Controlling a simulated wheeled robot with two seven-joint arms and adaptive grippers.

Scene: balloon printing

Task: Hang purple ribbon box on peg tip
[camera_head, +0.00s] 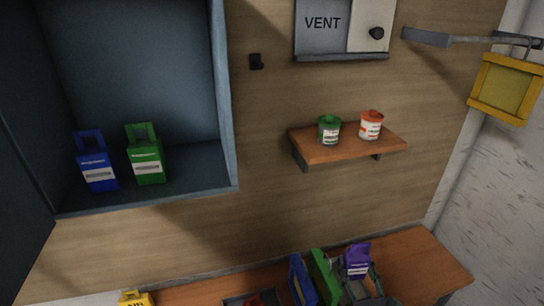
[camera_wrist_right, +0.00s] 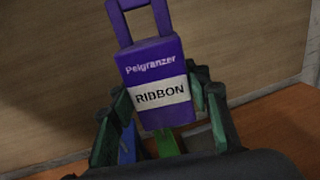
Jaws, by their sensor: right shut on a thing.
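The purple ribbon box (camera_head: 357,260) has a handle loop on top and a white RIBBON label, shown upright and slightly tilted in the right wrist view (camera_wrist_right: 156,70). My right gripper (camera_head: 358,277) is shut on its lower part, one finger at each side (camera_wrist_right: 163,100). It holds the box low in the head view, in front of the wooden counter. My left gripper is not in view.
A blue-grey cabinet (camera_head: 228,110) at left holds a blue box (camera_head: 97,170) and a green box (camera_head: 147,163). A wooden shelf (camera_head: 335,152) carries two small tins below the VENT panel (camera_head: 322,25). Blue (camera_head: 301,282) and green (camera_head: 324,275) items stand beside my right gripper.

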